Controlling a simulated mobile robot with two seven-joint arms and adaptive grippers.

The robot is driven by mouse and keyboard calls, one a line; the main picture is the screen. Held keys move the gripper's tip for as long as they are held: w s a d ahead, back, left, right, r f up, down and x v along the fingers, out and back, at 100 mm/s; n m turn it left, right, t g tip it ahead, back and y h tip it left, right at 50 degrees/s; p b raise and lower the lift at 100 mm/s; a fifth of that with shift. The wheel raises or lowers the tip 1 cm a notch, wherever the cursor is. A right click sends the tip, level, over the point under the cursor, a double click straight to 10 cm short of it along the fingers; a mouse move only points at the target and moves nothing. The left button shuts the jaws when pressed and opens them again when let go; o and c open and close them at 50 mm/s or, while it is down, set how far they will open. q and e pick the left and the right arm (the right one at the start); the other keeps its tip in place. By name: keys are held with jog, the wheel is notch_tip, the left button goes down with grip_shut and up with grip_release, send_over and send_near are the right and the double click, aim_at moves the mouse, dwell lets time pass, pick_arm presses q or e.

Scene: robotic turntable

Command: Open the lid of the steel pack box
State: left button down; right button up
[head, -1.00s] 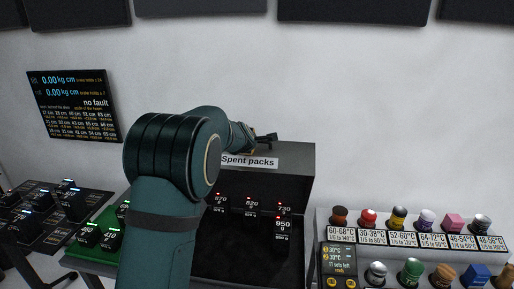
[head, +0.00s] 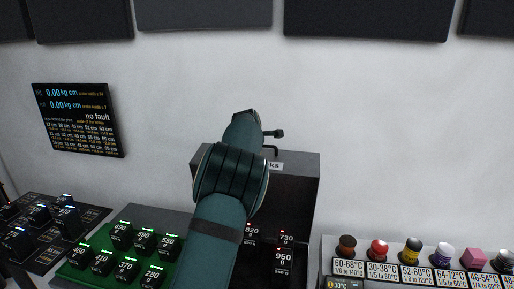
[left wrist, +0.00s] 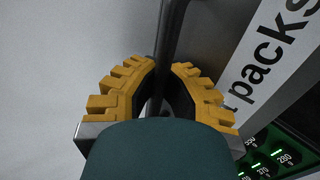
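The steel pack box stands against the back wall, its grey lid (head: 302,160) raised at an angle. The lid carries a white "Spent packs" label (head: 276,166), mostly covered by my arm but close up in the left wrist view (left wrist: 275,55). Below it, the dark interior holds spent packs with red lights (head: 284,256). In the left wrist view, the yellow fingers of my left gripper (left wrist: 163,82) are closed around the dark bar handle (left wrist: 172,35). My left forearm hides the box's left part in the head view. My right gripper is out of view.
A green tray (head: 190,272) of several packs lies left of the box. A rack of coloured knobs (head: 412,262) stands close on the right. A status screen (head: 78,120) hangs on the wall, and dark panels (head: 365,20) line the top.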

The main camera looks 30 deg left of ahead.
pick_arm(q)
jog(key=shift+r, duration=0.4)
jog(key=c, duration=1)
grip_release()
jog(key=shift+s, duration=0.1)
jog(key=shift+f, duration=0.15)
jog(key=v, duration=1.2)
jog(key=shift+d, duration=0.1)
jog(key=shift+c, duration=0.2)
